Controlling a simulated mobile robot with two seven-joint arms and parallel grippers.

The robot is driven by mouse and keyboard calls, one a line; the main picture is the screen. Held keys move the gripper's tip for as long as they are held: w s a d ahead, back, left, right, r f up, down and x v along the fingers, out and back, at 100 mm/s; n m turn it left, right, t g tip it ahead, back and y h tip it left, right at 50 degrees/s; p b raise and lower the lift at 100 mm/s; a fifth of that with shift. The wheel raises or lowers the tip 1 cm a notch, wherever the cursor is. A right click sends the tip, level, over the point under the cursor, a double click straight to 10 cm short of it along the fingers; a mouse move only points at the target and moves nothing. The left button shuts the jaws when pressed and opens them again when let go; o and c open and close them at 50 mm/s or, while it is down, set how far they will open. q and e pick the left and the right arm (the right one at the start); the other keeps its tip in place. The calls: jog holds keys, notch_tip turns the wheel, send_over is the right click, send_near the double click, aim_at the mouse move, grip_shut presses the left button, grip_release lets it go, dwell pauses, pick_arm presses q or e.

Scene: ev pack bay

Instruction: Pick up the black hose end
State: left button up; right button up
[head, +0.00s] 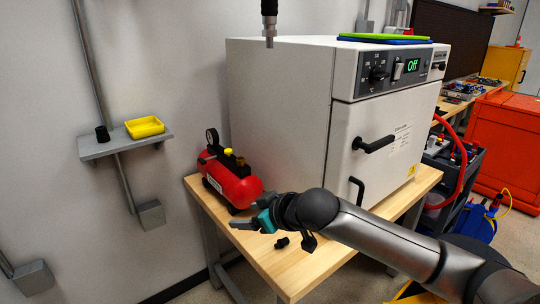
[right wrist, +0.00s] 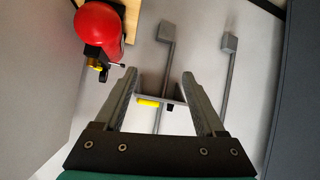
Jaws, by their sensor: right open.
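A small black piece (head: 281,242) lies on the wooden bench top, just in front of my right gripper. A black cylinder with a metal tip (head: 268,10) hangs down at the top edge of the head view, above the white oven. I cannot tell which of the two is the black hose end. My right gripper (head: 241,224) is open over the bench's left edge, in front of the red air tank (head: 232,184). In the right wrist view its fingers (right wrist: 161,72) are spread with nothing held between them. My left gripper is not in view.
The large white oven (head: 285,100) fills most of the bench (head: 285,272). Red cabinets (head: 505,140) and a dark cart (head: 455,185) stand at right.

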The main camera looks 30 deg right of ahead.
jog(key=d+r+t, duration=0.2)
jog(key=r, duration=1.1)
jog(key=d+r+t, duration=0.2)
jog(key=d+r, duration=0.1)
jog(key=r, duration=1)
jog(key=s+d+r+m+t, duration=0.2)
jog(key=s+r, duration=0.5)
jog(key=r, duration=0.2)
jog(key=s+d+r+m+t, duration=0.1)
jog(key=s+r, duration=0.5)
jog(key=r, duration=0.4)
jog(key=w+h+p, duration=0.1)
jog(key=w+p, duration=0.5)
jog(key=w, duration=0.3)
jog(key=shift+w+a, duration=0.3)
jog(key=shift+w, duration=0.1)
jog(key=r+p, duration=0.1)
jog(key=p, duration=0.7)
send_over(273, 15)
jog(key=shift+w+d, duration=0.2)
jog(key=shift+w, duration=0.15)
jog(key=shift+w+f, duration=0.15)
jog(key=shift+w, duration=0.3)
